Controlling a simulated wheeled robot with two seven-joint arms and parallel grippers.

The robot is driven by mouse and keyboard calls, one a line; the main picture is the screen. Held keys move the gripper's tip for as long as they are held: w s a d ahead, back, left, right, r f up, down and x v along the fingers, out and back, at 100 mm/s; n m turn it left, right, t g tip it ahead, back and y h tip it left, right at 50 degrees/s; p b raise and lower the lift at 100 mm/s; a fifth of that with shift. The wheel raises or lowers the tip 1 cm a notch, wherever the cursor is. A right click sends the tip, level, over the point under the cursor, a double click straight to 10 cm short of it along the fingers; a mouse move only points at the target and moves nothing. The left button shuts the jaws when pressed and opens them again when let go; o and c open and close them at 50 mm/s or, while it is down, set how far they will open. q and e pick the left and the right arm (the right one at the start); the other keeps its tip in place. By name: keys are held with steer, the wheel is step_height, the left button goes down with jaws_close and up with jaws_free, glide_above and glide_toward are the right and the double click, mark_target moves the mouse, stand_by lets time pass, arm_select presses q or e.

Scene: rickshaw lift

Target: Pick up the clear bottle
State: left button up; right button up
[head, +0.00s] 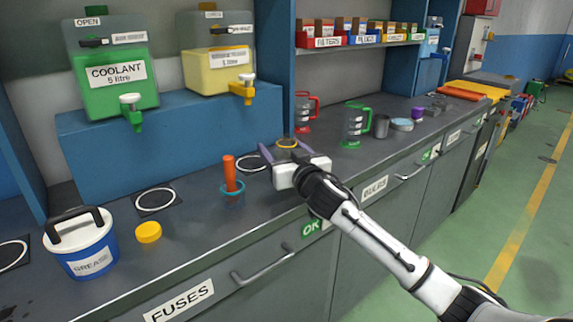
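My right gripper (284,152) reaches in from the right over the counter's front edge. Its two fingers point toward the back and stand apart, so it looks open. An orange-yellow ring (287,143) with a dark centre shows between and just beyond the fingertips. It could be the top of a bottle, but the gripper's white body hides what is below it. I cannot make out a clear bottle for certain anywhere. My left gripper is not in view.
An orange-handled tool in a teal ring (232,188) stands just left of the gripper. A grease tub (82,246) and yellow lid (148,232) are further left. Red (304,112) and green (355,124) jugs stand behind right. Coolant (113,75) and yellow (218,66) containers sit on a blue ledge.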

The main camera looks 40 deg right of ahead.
steer(key=c, duration=1.1)
